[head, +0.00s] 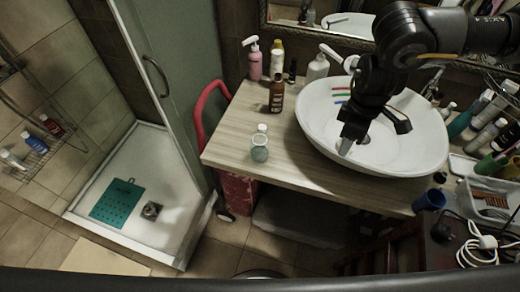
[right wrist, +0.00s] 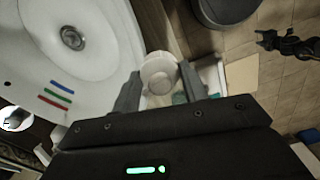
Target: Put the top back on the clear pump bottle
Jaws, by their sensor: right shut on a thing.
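My right gripper (head: 368,140) hangs over the front of the white basin, fingers pointing down. In the right wrist view my gripper (right wrist: 158,92) has a white round top (right wrist: 159,73) between its fingers and is shut on it. In the head view this top is mostly hidden by the gripper. A translucent bottle (head: 317,69) with a white pump-like piece at its neck stands behind the basin. A small clear bottle (head: 260,153) with a white upper part stands at the counter's front edge. I cannot tell for certain which is the task's bottle. A small dark shape in the right wrist view looks like my left gripper (right wrist: 285,43).
The white basin (head: 312,125) sits on the wooden counter (head: 235,125). A brown bottle (head: 276,97) and a pink pump bottle (head: 254,66) stand left of it. Several bottles and a tray crowd the right end. The counter's left front is mostly free.

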